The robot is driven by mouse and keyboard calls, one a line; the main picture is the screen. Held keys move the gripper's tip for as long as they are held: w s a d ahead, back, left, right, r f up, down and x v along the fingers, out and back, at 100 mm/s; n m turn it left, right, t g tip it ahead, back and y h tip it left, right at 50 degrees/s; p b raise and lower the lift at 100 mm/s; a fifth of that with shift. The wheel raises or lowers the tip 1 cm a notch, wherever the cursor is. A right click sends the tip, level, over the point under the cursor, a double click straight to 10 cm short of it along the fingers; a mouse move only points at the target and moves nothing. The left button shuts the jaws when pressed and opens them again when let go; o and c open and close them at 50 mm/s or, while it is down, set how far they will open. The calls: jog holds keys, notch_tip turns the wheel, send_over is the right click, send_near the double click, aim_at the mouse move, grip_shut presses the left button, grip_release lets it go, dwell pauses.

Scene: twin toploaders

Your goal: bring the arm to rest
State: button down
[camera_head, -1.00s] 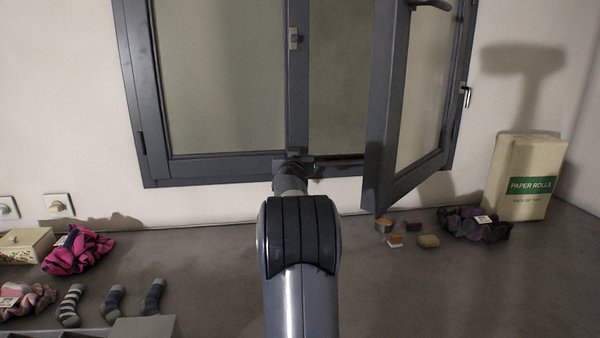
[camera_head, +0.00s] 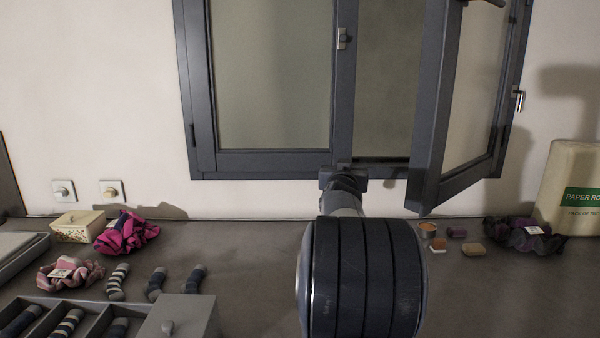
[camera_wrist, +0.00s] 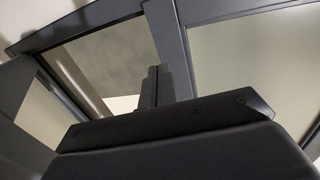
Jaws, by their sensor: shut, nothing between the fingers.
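My arm reaches up from the bottom of the head view, with a thick dark ribbed joint in front. My gripper (camera_head: 343,176) is at its far end, seen small in front of the window's lower frame. In the wrist view my gripper's fingers (camera_wrist: 154,88) are together with nothing between them. They point toward the window frame; I cannot tell the exact gap to it.
The window's right sash (camera_head: 440,110) stands open into the room, right of my gripper. Paper rolls (camera_head: 572,185) and a dark scrunchie (camera_head: 522,234) are at the right. A pink scrunchie (camera_head: 126,233), a lidded box (camera_head: 77,226), socks and a divided tray (camera_head: 185,316) are at the left.

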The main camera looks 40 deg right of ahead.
aim_at(339, 150)
dwell(0.3)
jog(key=p+x, duration=0.1)
jog(key=x, duration=0.3)
jog(key=w+a+p+x, duration=0.1)
jog(key=x, duration=0.4)
jog(key=w+p+x, duration=0.1)
jog(key=p+x, duration=0.1)
jog(key=x, duration=0.2)
jog(key=shift+w+a+f, duration=0.1)
jog(key=shift+w, duration=0.1)
jog(key=shift+s+a, duration=0.1)
